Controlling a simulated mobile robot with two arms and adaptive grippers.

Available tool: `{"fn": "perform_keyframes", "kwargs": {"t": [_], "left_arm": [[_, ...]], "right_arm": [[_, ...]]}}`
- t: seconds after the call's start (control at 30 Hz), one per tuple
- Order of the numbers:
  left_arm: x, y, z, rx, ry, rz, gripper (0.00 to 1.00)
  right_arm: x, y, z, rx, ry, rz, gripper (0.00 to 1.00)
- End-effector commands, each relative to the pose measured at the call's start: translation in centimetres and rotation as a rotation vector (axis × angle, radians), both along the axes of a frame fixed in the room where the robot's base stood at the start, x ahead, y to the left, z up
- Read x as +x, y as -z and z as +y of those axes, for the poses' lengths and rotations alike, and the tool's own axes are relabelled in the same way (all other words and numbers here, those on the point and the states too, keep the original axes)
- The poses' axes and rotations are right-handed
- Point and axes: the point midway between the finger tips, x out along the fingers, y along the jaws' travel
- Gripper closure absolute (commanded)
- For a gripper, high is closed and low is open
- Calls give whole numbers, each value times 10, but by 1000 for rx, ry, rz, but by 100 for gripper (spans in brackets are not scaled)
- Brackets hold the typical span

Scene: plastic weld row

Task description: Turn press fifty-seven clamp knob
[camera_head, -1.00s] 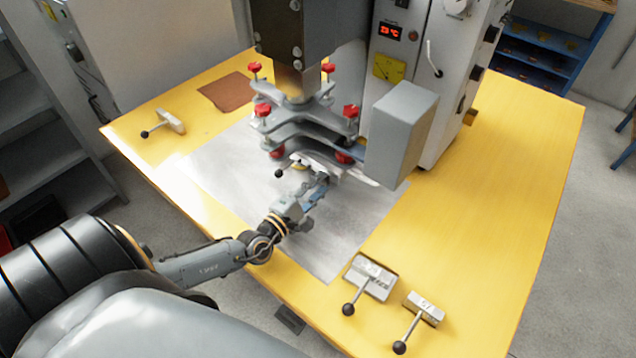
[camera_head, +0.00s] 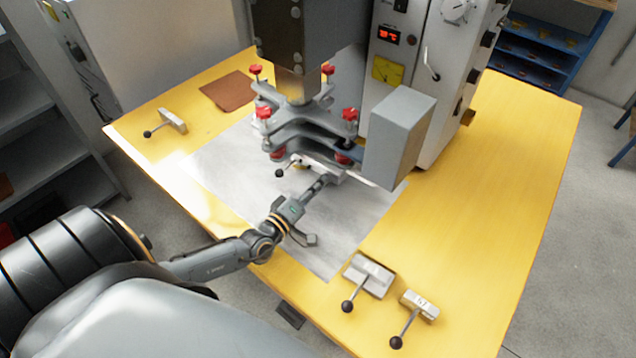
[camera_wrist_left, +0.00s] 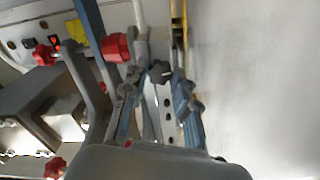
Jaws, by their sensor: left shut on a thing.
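The press (camera_head: 305,115) has grey stacked plates with several red knobs (camera_head: 350,114) under its column. My left gripper (camera_head: 324,181) reaches to the front of the lower plates, at a pale bar there. In the left wrist view my left gripper (camera_wrist_left: 158,80) has its two fingers on either side of a small dark lobed knob (camera_wrist_left: 159,72) and is shut on it. In the head view my gripper and the plates hide this knob. A red knob (camera_wrist_left: 117,47) shows close beside the fingers. My right gripper is not in view.
A lever with a black ball (camera_head: 279,173) sticks out left of my gripper. A grey box (camera_head: 398,138) hangs close on the right. Lever blocks (camera_head: 370,275) (camera_head: 419,306) lie at the table's front, another (camera_head: 173,121) at the left. The yellow table's right side (camera_head: 500,200) is clear.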

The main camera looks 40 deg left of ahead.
Motion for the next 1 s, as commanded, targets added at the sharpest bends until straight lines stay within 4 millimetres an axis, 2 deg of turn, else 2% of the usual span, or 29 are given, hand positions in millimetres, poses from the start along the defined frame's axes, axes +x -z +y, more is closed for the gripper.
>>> {"fn": "perform_keyframes", "kwargs": {"t": [0.53, 0.57, 0.6, 0.67, 1.0], "left_arm": [[-1, 2, -1, 24, 1, 3, 100], [-1, 2, -1, 24, 1, 3, 68], [-1, 2, -1, 24, 1, 3, 60], [-1, 2, -1, 24, 2, 2, 49], [-3, 1, 0, 24, 0, 0, 49]], "right_arm": [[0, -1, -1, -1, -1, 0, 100], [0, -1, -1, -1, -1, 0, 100], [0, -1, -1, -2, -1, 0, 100], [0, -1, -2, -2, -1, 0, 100], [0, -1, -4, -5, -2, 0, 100]]}}
